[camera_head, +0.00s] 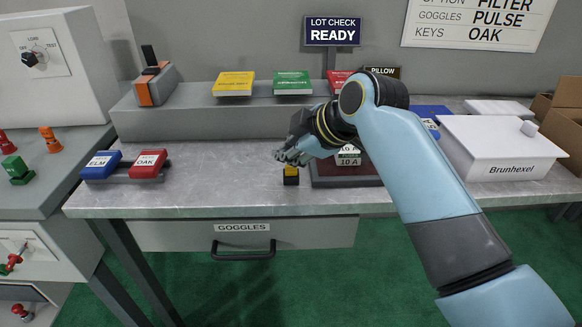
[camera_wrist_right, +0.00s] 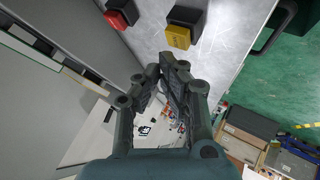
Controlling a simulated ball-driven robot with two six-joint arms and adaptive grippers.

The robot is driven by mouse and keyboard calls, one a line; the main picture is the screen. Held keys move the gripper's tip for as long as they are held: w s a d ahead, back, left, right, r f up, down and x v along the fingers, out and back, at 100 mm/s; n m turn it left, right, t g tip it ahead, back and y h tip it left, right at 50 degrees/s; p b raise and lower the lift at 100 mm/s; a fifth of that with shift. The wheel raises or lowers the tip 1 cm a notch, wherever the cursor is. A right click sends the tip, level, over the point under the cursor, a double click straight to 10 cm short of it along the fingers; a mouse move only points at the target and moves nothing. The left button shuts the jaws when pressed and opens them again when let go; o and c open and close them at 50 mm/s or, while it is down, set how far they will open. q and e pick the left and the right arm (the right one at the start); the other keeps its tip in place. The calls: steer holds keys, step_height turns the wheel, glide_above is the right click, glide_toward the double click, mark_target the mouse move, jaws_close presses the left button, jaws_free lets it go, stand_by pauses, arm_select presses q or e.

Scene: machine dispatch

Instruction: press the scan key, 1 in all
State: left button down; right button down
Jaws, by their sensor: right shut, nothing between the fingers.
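A small key with a yellow top on a black base (camera_head: 291,174) stands near the table's front edge. It also shows in the right wrist view as a yellow block on black (camera_wrist_right: 179,36); its lettering is too small to read, so I cannot confirm it is the scan key. My right gripper (camera_head: 288,154) is shut and empty, just above and behind the yellow key in the head view. In the right wrist view my fingertips (camera_wrist_right: 167,68) are together, apart from the yellow key in the picture. My left gripper is not in view.
A red key on a black base (camera_wrist_right: 119,14) sits beside the yellow one. A dark red block with a 10 A label (camera_head: 328,177) stands right of my gripper. Blue ELM (camera_head: 101,164) and red OAK (camera_head: 148,164) blocks lie left. The "LOT CHECK" sign (camera_head: 333,31) reads READY.

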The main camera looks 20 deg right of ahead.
mark_target(288, 170)
steer(key=shift+f, duration=0.1)
stand_by(0.3)
steer(key=shift+f, duration=0.35)
steer(key=shift+f, duration=0.55)
stand_by(0.8)
steer(key=shift+r, duration=0.15)
steer(key=shift+r+p, duration=0.85)
steer(key=shift+p, duration=0.2)
step_height(288, 170, up, 5)
steer(key=p, duration=0.5)
steer(key=shift+r, duration=0.1)
